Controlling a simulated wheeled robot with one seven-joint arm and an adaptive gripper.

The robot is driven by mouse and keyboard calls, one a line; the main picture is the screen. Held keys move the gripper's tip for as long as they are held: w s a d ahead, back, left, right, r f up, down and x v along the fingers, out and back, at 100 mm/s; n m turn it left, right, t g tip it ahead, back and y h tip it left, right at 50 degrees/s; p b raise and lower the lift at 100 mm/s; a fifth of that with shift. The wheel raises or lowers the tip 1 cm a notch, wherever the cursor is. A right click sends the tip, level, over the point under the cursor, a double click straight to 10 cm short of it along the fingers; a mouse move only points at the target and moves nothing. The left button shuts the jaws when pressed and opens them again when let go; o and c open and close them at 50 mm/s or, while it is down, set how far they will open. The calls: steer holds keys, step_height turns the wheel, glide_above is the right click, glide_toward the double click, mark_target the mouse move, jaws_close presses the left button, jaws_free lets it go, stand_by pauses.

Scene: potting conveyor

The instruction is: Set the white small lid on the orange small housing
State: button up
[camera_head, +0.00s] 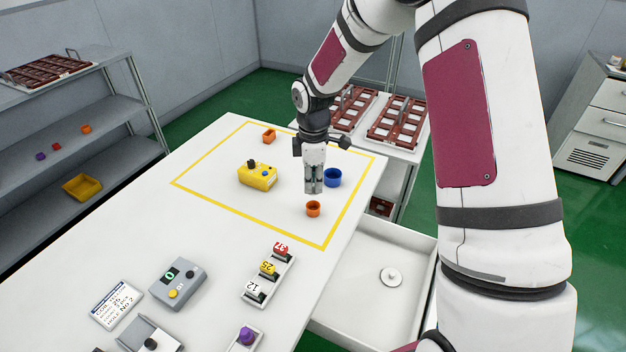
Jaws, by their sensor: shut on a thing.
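The orange small housing (313,209) is a round open cup standing on the white table, inside the yellow outline near its right side. My gripper (313,188) points straight down just above and behind it in the picture. Its fingers are shut on a small pale thing that blends with them; it seems to be the white small lid, but its outline is hardly visible. I see a gap between the fingertips and the housing, though the exact height is unclear.
A blue round cup (332,178) stands close to the right of my gripper. A white round lid with a knob (391,277) lies in the open drawer (350,320).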

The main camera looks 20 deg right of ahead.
steer(key=shift+f+b, duration=0.75)
steer(key=shift+f, duration=1.7)
steer(key=shift+f, duration=0.35)
steer(key=o, duration=0.8)
step_height(320, 180, up, 12)
stand_by(0.4)
steer(key=shift+s+r, duration=0.1)
